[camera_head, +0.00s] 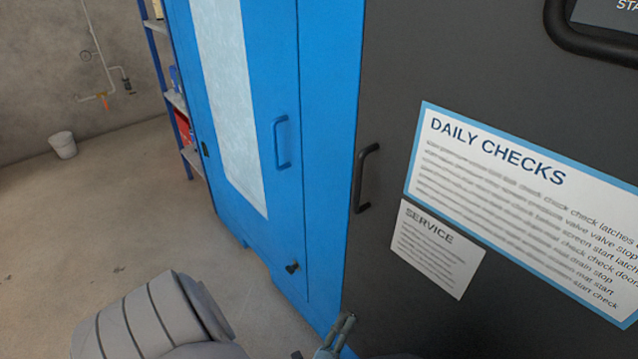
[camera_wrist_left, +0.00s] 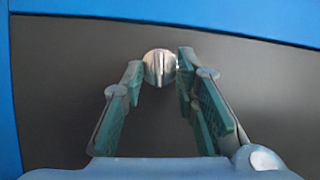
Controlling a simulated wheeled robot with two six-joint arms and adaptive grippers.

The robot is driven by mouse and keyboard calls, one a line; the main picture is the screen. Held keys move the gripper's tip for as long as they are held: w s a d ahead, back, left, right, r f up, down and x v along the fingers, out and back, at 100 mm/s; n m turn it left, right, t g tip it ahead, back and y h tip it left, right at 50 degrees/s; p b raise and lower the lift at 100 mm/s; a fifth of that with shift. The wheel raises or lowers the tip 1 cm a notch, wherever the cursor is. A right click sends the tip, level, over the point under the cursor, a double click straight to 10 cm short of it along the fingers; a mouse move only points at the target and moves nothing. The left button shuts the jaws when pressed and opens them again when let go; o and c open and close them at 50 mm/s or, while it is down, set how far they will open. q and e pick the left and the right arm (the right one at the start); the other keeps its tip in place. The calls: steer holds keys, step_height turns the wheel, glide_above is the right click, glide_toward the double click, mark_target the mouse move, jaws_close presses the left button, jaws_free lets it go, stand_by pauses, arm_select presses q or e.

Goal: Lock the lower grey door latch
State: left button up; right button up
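The lower latch is a round silver knob (camera_wrist_left: 159,68) with an upright ridge across its face. It is set in the dark grey door (camera_wrist_left: 70,90), near the blue frame edge. My left gripper (camera_wrist_left: 160,74) is open, one finger on each side of the knob in the left wrist view. The right finger looks very close to it; I cannot tell whether either finger touches. In the head view my left gripper (camera_head: 344,326) shows at the bottom, low by the grey door (camera_head: 395,290), and the latch is hidden there. My right gripper is not in view.
The grey door carries a black handle (camera_head: 364,178), a daily checks sign (camera_head: 520,200) and a service sign (camera_head: 435,248). To the left is a blue door (camera_head: 225,140) with a blue handle (camera_head: 281,142) and a small black knob (camera_head: 292,267). The floor at left is mostly clear.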

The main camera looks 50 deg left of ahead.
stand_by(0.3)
arm_select(q)
steer(key=s+d+r+n+g+h+p, duration=0.1)
steer(key=s+r+n+g+p, duration=0.3)
steer(key=s+p, duration=0.5)
steer(key=s+d+r+n+g+h+p, duration=0.1)
steer(key=s+r+n+g+h+p, duration=0.2)
steer(key=s+p, duration=0.6)
steer(key=s+r+n+g+h+p, duration=0.2)
steer(key=s+r+n+g+p, duration=0.2)
steer(key=s+p, duration=0.5)
step_height(320, 180, up, 4)
steer(key=g+p, duration=0.2)
steer(key=p, duration=0.5)
steer(key=shift+s+d+n+p, duration=0.3)
steer(key=shift+d+n+p, duration=0.05)
steer(key=shift+d+n, duration=0.05)
steer(key=shift+f, duration=0.15)
